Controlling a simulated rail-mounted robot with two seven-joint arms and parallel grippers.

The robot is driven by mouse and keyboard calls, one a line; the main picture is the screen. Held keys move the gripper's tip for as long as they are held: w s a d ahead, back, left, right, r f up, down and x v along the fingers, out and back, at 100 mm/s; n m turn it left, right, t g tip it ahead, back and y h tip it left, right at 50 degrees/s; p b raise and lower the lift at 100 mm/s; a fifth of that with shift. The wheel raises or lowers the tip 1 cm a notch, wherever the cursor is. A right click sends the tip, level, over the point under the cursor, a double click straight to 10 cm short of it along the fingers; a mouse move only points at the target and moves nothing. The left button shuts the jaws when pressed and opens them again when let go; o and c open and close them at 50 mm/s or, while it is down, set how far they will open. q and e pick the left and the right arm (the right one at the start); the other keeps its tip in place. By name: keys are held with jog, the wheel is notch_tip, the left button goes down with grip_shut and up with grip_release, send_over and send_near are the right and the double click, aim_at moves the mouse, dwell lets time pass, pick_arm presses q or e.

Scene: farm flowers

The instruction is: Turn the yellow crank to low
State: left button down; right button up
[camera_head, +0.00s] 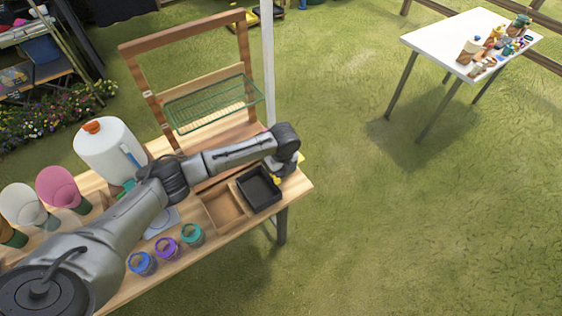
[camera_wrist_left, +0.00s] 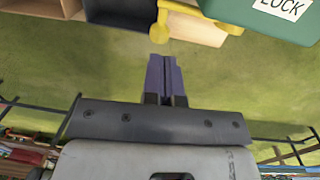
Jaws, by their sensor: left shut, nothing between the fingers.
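The yellow crank (camera_wrist_left: 190,12) shows at the top of the left wrist view, with an arm and a rounded end. It is beside a green box (camera_wrist_left: 262,22) with a white label. In the head view only small yellow patches show near the table's right end, mostly hidden by my left arm. My left gripper (camera_wrist_left: 161,62) has its purple fingers together and empty. Its tips are just below the crank's rounded end in the wrist view; I cannot tell whether they touch. My right gripper is not in view.
A black tray (camera_head: 259,187) and a wooden tray (camera_head: 222,208) lie beside my left wrist on the wooden table (camera_head: 292,193). Several small paint jars stand along the front edge. A wooden frame with a green rack (camera_head: 213,103) stands behind. Open grass lies to the right.

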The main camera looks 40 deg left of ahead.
aim_at(279, 180)
pick_arm(q)
jog(key=shift+s+a+f, duration=0.1)
jog(key=shift+a+f, duration=0.05)
jog(key=shift+f, duration=1.8)
